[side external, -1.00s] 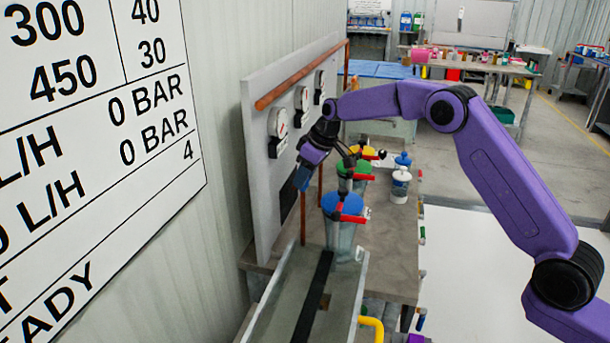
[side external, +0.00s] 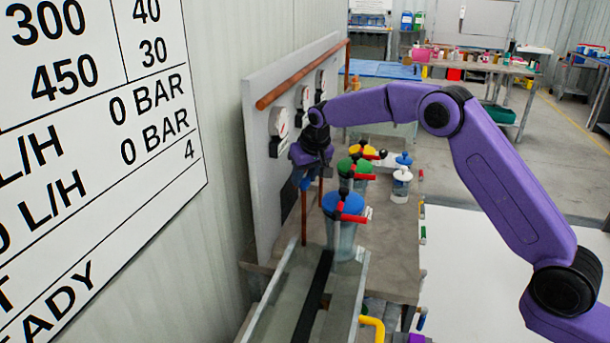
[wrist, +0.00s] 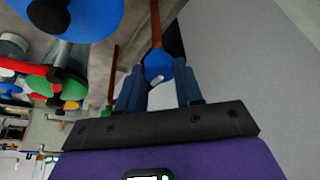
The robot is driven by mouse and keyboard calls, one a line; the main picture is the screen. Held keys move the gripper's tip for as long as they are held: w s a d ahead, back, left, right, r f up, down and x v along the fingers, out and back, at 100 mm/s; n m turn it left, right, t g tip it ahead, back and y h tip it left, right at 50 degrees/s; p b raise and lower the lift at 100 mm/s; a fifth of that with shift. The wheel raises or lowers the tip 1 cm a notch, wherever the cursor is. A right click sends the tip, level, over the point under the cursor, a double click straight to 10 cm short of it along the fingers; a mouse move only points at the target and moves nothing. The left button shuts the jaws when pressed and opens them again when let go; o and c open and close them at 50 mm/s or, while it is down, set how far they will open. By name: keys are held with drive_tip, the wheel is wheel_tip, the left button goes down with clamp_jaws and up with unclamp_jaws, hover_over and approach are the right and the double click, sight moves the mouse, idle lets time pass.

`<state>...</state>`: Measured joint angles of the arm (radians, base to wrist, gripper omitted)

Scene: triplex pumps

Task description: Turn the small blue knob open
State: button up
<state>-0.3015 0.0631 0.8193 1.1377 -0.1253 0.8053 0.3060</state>
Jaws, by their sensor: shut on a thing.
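The small blue knob (wrist: 158,64) sits on a thin copper pipe (wrist: 156,25) and has a white mark on it. In the wrist view it lies between the blue fingertips of my gripper (wrist: 159,72), which is shut on it. In the side view my gripper (side external: 305,181) is beside the grey panel, below a gauge. The knob is hidden behind my gripper there, so its angle cannot be told from that side.
A large blue-lidded vessel (side external: 343,203) with a red handle stands close by to the right. Green-lidded (side external: 362,167) and yellow-lidded (side external: 366,149) vessels stand behind it. The grey panel (side external: 262,210) with gauges rises to the left. White bottles (side external: 401,186) stand farther right.

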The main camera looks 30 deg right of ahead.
idle(0.4)
drive_tip(key=o, duration=1)
drive_tip(key=shift+r, duration=0.1)
drive_tip(key=v, duration=1.7)
drive_tip(key=shift+r, duration=0.2)
